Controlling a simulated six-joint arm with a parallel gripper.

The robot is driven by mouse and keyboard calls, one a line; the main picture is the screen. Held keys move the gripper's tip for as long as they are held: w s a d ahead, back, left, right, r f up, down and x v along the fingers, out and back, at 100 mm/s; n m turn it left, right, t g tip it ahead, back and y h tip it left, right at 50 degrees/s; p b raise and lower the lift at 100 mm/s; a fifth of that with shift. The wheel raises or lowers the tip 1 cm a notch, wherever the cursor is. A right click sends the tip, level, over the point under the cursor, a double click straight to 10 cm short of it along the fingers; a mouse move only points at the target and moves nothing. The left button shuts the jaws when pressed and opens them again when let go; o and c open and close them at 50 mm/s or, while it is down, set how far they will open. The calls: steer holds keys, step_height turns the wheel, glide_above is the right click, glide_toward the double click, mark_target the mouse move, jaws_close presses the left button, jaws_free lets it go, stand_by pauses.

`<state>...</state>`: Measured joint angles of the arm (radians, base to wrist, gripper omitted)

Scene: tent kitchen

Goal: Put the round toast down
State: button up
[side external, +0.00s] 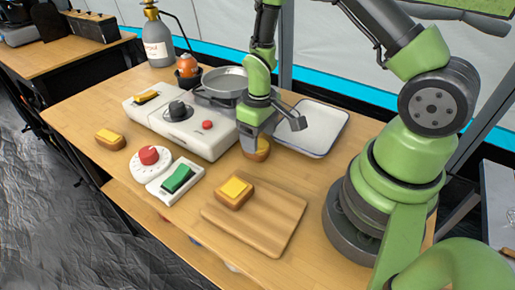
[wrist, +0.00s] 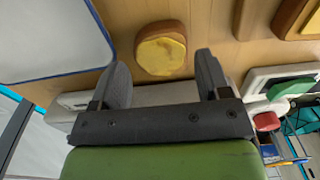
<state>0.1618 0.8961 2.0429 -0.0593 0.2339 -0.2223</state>
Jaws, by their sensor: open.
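The round toast (side external: 262,154) has a yellow top and a brown crust. It appears to rest on the wooden table just right of the white stove, partly hidden by my gripper (side external: 270,130) in the side view. In the wrist view the round toast (wrist: 162,50) lies flat, just beyond and between the spread fingertips of my gripper (wrist: 163,65). A gap shows on both sides of it, so the jaws are open and not closed on it.
A wooden board (side external: 272,222) bears a square toast (side external: 235,192). Another toast (side external: 110,139) lies at the left. A white stove (side external: 190,118) with a pan (side external: 226,82), a white tray (side external: 318,124), a red knob (side external: 149,155) and a green switch (side external: 178,179) stand nearby.

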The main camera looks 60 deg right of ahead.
steer(key=f, duration=0.3)
steer(key=shift+w+f, duration=0.15)
steer(key=shift+w, duration=0.05)
steer(key=c, duration=0.6)
steer(key=shift+c, duration=0.2)
